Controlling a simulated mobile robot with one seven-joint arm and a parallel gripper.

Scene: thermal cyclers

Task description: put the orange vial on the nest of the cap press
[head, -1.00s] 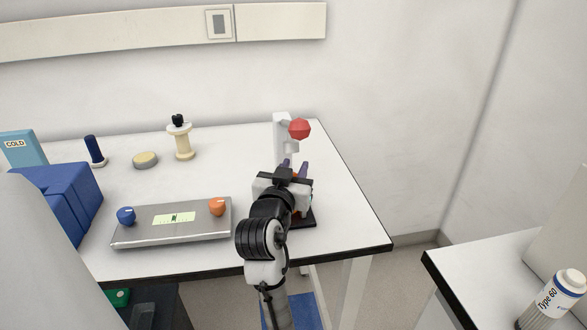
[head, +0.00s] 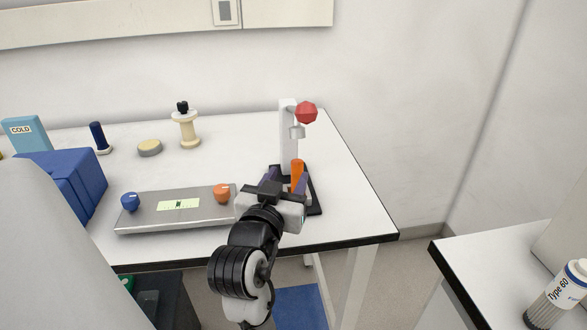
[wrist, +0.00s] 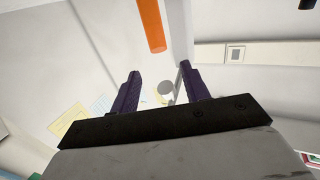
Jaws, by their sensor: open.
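The orange vial (head: 297,173) stands upright at the cap press (head: 288,140), below its pressing head (head: 297,132). It appears to be on the nest, but my gripper and the vial hide the nest. The press has a white column, a red knob (head: 306,112) and a dark base (head: 314,205). My gripper (head: 284,182) is in front of the vial, with its purple fingers open and empty. In the wrist view, the vial (wrist: 151,25) is beyond the open fingertips (wrist: 160,72), apart from them.
A grey device (head: 178,208) with a blue and an orange knob lies left of my gripper. A cream stand (head: 187,130), a round pad (head: 149,148), a dark blue tool (head: 99,138) and blue blocks (head: 70,180) are farther left. The table right of the press is clear.

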